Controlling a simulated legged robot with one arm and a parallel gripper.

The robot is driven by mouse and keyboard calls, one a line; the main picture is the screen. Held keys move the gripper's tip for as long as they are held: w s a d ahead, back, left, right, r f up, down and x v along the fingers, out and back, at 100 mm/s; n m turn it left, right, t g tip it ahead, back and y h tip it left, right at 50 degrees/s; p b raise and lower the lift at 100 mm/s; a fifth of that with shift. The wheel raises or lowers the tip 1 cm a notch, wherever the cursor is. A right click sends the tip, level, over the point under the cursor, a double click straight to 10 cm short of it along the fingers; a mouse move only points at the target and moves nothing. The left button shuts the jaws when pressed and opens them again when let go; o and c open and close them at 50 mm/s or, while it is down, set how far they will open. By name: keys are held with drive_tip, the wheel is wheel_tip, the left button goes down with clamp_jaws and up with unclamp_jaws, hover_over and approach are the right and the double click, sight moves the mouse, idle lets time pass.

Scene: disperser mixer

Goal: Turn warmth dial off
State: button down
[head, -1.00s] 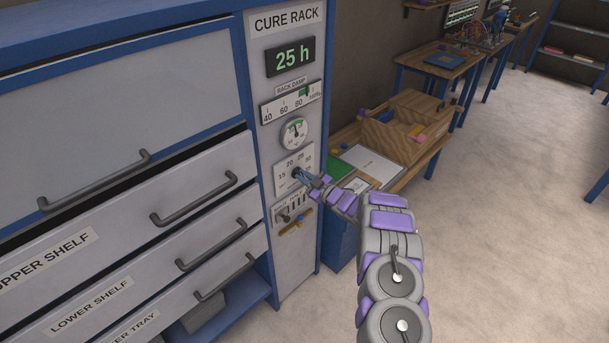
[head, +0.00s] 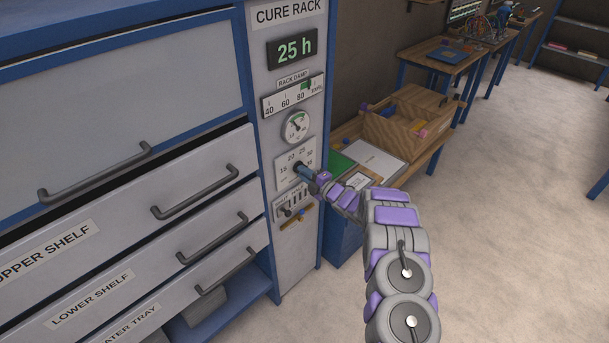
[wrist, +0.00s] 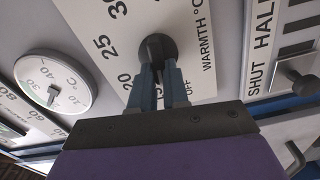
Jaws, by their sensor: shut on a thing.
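The warmth dial is a dark round knob (wrist: 157,47) on a white plate marked 15, 20, 25, 30, OFF and "WARMTH °C" (wrist: 205,50). In the head view its plate (head: 284,171) sits on the cure rack's control column, below the round gauge. My gripper (wrist: 157,73) is shut on the knob, with a blue finger on each side of it. In the head view the gripper (head: 304,170) reaches the dial from the right. The fingers hide part of the scale, so I cannot tell where the dial points.
A temperature gauge (head: 296,127) and a "25 h" display (head: 292,49) are above. A shut/half slider (head: 287,212) is just below the dial. Drawers with handles (head: 195,192) are at left. A wooden bench with a box (head: 410,125) stands close at right.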

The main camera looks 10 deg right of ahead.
drive_tip(key=n+b, duration=0.1)
drive_tip(key=n, duration=0.2)
drive_tip(key=f+n+b, duration=0.1)
drive_tip(key=n+b, duration=0.1)
drive_tip(key=shift+f+n, duration=0.15)
drive_tip(key=shift+n, duration=0.25)
drive_tip(key=shift+s+f+b, duration=0.1)
drive_tip(key=shift+b, duration=0.2)
drive_tip(key=c, duration=1.1)
unclamp_jaws()
drive_tip(key=shift+r, duration=0.2)
drive_tip(key=p+v, duration=0.2)
drive_tip(key=v, duration=1.5)
drive_tip(key=shift+d, duration=0.15)
